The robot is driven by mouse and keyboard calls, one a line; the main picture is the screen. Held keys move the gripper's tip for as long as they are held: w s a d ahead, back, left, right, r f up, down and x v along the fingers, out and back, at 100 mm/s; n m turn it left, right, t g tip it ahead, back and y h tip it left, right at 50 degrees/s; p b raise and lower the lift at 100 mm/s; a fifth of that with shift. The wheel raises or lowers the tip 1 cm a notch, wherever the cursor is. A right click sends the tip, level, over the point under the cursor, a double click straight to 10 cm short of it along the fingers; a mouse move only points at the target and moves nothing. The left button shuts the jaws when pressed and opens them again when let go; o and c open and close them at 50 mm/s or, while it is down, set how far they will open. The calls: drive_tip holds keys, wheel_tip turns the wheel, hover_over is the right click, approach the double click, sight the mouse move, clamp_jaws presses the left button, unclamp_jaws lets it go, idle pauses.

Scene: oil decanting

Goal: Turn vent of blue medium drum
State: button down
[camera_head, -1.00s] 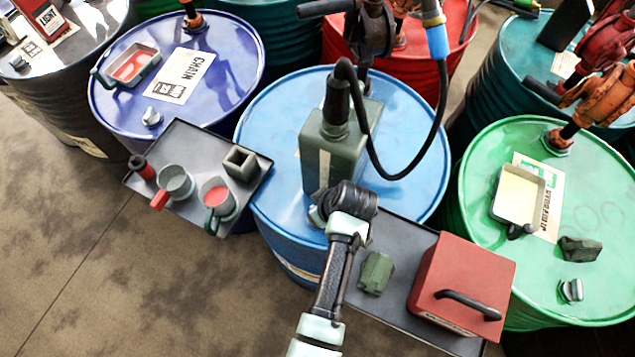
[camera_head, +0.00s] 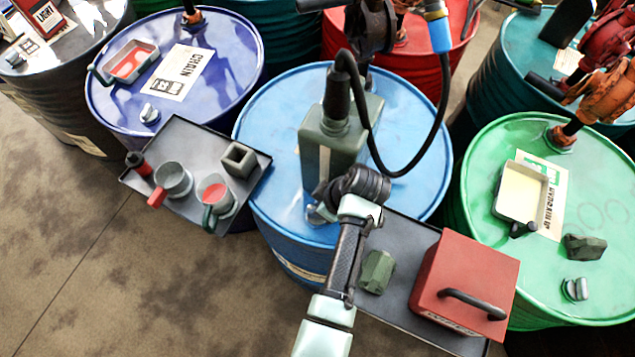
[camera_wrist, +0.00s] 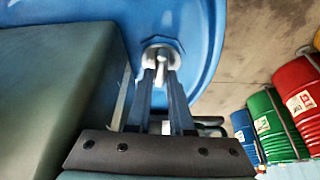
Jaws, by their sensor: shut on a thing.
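The blue medium drum (camera_head: 262,150) stands in the middle of the head view, and its light blue lid also fills the upper part of the wrist view (camera_wrist: 205,40). Its vent (camera_wrist: 160,55), a grey metal cap with a raised grip, sits near the lid's rim. My gripper (camera_wrist: 161,75) is shut on the vent's grip, one finger on either side. In the head view my gripper (camera_head: 318,212) is at the drum's near edge, and my wrist hides part of the vent. A green-grey can (camera_head: 338,140) stands on the lid close beside my gripper.
A black hose (camera_head: 385,170) loops down over the lid from a pump. A tray with cups (camera_head: 195,135) is at the left rim. A tray (camera_head: 395,240) with a red box (camera_head: 465,280) and a green block (camera_head: 377,271) is at the right. Other drums stand close around.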

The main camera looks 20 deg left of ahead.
drive_tip(key=c, duration=0.8)
unclamp_jaws()
drive_tip(key=b+v, duration=0.1)
drive_tip(key=v, duration=1.2)
drive_tip(key=shift+o, duration=0.3)
